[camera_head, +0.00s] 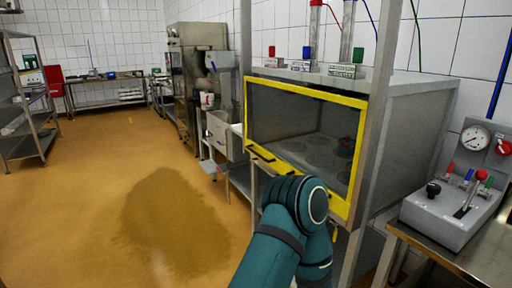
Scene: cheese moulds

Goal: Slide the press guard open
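The press (412,125) is a grey metal cabinet to the right of centre. Its guard (305,89) is a see-through panel in a yellow frame across the front opening, and it appears closed. A dark bar like a handle (262,153) sits on the lower left of the frame. Round shapes and a red item show dimly behind the panel. One of my teal arms rises from the bottom centre and covers part of the lower frame; I cannot tell which arm it is. Neither gripper shows.
A control box (447,216) with a gauge, levers and a black knob stands on a metal bench at right. Cylinders (347,35) rise above the press. A shelf rack (28,110) stands at far left. The floor (110,180) at left is open, with a dark patch.

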